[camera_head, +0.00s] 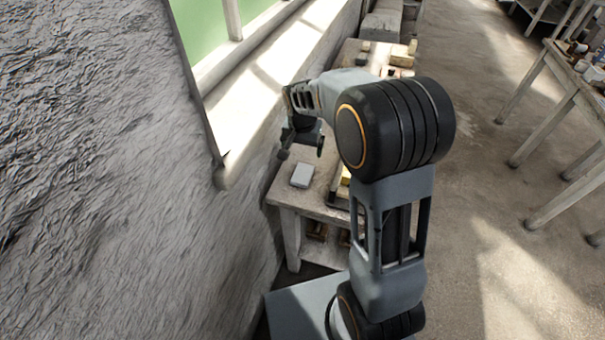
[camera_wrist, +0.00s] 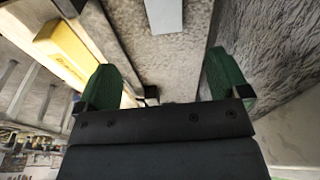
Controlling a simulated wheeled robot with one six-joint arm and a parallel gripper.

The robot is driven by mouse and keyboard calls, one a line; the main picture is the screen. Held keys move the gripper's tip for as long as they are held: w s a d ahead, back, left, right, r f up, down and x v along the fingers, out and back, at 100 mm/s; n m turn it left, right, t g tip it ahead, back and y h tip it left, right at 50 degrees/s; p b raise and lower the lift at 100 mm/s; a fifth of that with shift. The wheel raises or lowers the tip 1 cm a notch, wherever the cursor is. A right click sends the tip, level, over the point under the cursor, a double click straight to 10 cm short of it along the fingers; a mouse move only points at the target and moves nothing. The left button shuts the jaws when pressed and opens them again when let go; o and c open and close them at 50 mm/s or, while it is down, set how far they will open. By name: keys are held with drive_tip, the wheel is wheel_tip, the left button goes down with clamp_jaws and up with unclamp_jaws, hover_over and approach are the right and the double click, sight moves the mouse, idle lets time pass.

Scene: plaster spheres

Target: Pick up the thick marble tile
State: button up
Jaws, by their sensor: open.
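A pale grey block that looks like the thick marble tile (camera_head: 302,175) lies flat near the front left corner of the table in the head view. In the wrist view the tile (camera_wrist: 164,15) is cut off by the top edge, between the lines of the two fingers. My gripper (camera_head: 302,150) is open and empty above the table, just behind the tile in the head view. In the wrist view my gripper (camera_wrist: 165,78) shows its two green finger pads wide apart, with bare tabletop between them.
A yellow block (camera_wrist: 77,50) lies in a tray to the left of my gripper in the wrist view. The wall and window sill (camera_head: 240,150) run close along the table's left side. Small blocks (camera_head: 400,57) stand at the far end. My arm hides part of the table.

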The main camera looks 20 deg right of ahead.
hover_over(303, 173)
drive_tip(key=s, duration=0.1)
drive_tip(key=f, duration=0.8)
drive_tip(key=shift+a, duration=0.2)
drive_tip(key=shift+w+d+f+p, duration=0.15)
drive_tip(key=shift+f+p, duration=0.1)
drive_tip(key=shift+f, duration=0.85)
drive_tip(key=shift+w+a+f+p, duration=0.1)
drive_tip(key=shift+f+p, duration=0.2)
drive_tip(key=shift+f, duration=0.85)
drive_tip(key=shift+w+d+f+p, duration=0.15)
drive_tip(key=shift+f+p, duration=0.1)
drive_tip(key=shift+f, duration=0.85)
drive_tip(key=shift+a, duration=0.1)
drive_tip(key=c, duration=1.2)
